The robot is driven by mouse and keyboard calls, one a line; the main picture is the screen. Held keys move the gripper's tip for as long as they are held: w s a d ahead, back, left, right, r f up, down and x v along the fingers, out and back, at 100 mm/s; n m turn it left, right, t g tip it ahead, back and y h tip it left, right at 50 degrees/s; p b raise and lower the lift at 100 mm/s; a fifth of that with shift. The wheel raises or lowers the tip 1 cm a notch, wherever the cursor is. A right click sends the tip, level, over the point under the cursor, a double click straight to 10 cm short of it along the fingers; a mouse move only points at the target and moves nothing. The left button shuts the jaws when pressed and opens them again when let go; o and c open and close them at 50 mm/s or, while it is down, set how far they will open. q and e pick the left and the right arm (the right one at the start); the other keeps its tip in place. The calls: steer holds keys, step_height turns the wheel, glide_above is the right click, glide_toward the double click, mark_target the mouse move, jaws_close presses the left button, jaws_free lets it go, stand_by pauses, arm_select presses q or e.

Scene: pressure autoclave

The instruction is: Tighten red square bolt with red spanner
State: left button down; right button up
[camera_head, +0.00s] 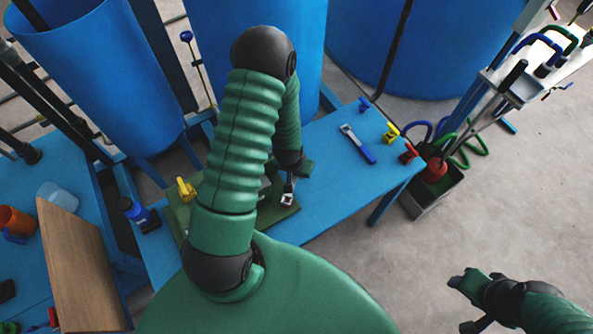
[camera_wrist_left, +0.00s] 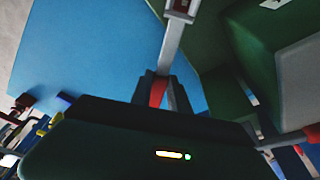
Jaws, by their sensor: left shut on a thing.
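My left gripper (camera_head: 291,178) is shut on the red spanner, whose red handle (camera_wrist_left: 158,92) shows between the fingers in the left wrist view. The spanner's grey shaft (camera_wrist_left: 170,45) runs away from the fingers to its head (camera_head: 287,199), over the green board (camera_head: 285,217) on the blue table (camera_head: 335,185). A small red piece (camera_wrist_left: 181,5), which looks like the red square bolt, shows at the spanner head by the top edge of the wrist view. I cannot tell how fully the head sits around it. My right gripper (camera_head: 466,281) is away from the table at lower right.
A blue-handled spanner (camera_head: 358,144) lies on the table, with a yellow part (camera_head: 390,133) and a red part (camera_head: 408,153) to its right. A yellow part (camera_head: 186,190) stands at the board's left. Blue tanks (camera_head: 420,50) stand behind. A bin (camera_head: 433,190) stands right of the table.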

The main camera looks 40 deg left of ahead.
arm_select(q)
steer(key=shift+f+b, duration=0.75)
steer(key=shift+f, duration=0.3)
steer(key=c, duration=1.2)
jaws_free()
steer(key=shift+o, duration=0.2)
steer(key=shift+r, duration=0.1)
steer(key=p+v, duration=0.2)
steer(key=v, duration=1.4)
steer(key=shift+r, duration=0.3)
